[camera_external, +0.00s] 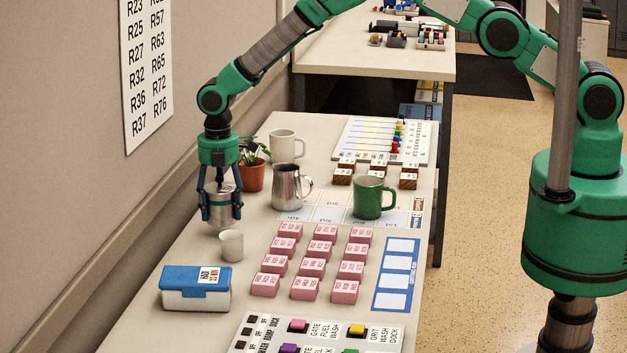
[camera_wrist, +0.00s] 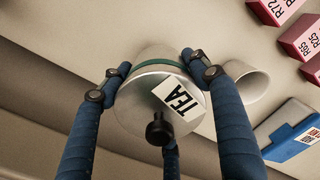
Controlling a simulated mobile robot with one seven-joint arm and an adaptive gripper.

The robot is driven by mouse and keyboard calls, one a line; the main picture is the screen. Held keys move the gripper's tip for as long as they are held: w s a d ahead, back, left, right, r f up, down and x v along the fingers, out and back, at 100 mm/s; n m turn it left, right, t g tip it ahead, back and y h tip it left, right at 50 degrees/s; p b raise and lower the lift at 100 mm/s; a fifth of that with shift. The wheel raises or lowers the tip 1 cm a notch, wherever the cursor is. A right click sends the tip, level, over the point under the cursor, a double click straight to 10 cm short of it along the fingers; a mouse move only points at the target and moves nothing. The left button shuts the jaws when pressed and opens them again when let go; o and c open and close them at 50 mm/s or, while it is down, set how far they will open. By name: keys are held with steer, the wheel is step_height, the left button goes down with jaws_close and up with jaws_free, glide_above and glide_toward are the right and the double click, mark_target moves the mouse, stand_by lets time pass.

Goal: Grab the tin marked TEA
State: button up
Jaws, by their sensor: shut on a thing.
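The tin marked TEA (camera_wrist: 184,94) is a metal cylinder with a green band, a dark knob and a white TEA label on its lid. In the external view the tin (camera_external: 222,208) is at the left side of the table. My gripper (camera_external: 221,207) is above and around it, its blue fingers shut on its sides. In the wrist view my gripper (camera_wrist: 150,80) has fingers on both sides of the tin and a third finger below in the picture. I cannot tell if the tin's base touches the table.
A small white cup (camera_external: 231,246) stands close in front of the tin. A potted plant (camera_external: 251,175), a steel jug (camera_external: 289,188) and a white mug (camera_external: 284,145) stand behind and right. A blue-lidded box (camera_external: 196,289) is nearer. Pink blocks (camera_external: 311,267) fill the middle.

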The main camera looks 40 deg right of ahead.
steer(key=s+d, duration=0.3)
steer(key=s+d+r, duration=0.1)
steer(key=s+d, duration=0.7)
steer(key=shift+s+d+r, duration=0.1)
steer(key=shift+s+r, duration=0.1)
